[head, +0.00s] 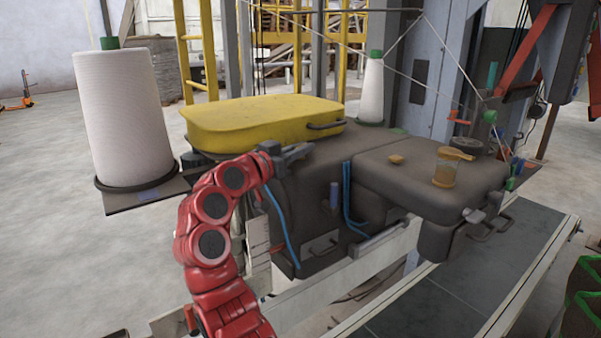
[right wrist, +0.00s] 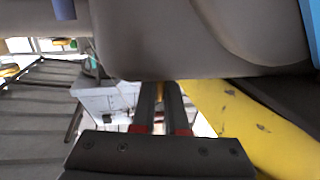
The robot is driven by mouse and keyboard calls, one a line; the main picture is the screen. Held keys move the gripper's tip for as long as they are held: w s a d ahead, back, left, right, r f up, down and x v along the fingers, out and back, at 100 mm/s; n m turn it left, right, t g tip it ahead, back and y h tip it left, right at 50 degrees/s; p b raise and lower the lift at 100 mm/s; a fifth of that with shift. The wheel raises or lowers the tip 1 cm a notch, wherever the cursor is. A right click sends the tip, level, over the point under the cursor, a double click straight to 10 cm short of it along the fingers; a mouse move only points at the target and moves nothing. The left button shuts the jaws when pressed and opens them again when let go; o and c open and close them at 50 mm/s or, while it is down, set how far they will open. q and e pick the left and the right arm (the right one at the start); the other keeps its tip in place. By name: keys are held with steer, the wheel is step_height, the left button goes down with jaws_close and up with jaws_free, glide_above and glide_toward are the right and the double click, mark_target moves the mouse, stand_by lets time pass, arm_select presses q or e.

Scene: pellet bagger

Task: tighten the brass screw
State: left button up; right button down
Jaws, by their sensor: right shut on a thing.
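My right gripper (head: 294,152) is at the left end of the dark sewing-machine body (head: 320,190), just below the yellow cover (head: 262,120). In the right wrist view its two dark fingers (right wrist: 159,100) are close together, with their tips at the underside of a grey housing (right wrist: 200,40). My left gripper is not in view.
A large white thread cone (head: 122,115) stands at left, a smaller cone (head: 370,90) behind. Blue tubes (head: 348,200) run down the front. A conveyor belt (head: 470,275) lies below right.

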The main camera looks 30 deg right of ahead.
steer(key=shift+f+m+g, duration=0.15)
steer(key=shift+m+g, duration=0.15)
steer(key=shift+g, duration=0.1)
steer(key=shift+r+m+g+h+b, duration=0.15)
steer(key=shift+m+g+h, duration=0.15)
steer(key=shift+m+g, duration=0.4)
steer(key=shift+r+m+g+h+b, duration=0.15)
steer(key=shift+m+g+h, duration=0.2)
steer(key=shift+g, duration=0.65)
steer(key=shift+f+m+g, duration=0.1)
steer(key=shift+m+g, duration=0.15)
steer(key=shift+g, duration=0.05)
steer(key=shift+d, duration=0.1)
steer(key=c, duration=0.9)
jaws_free()
steer(key=shift+c, duration=0.2)
steer(key=s+a, duration=0.2)
steer(key=a, duration=1.5)
steer(key=shift+a, duration=0.2)
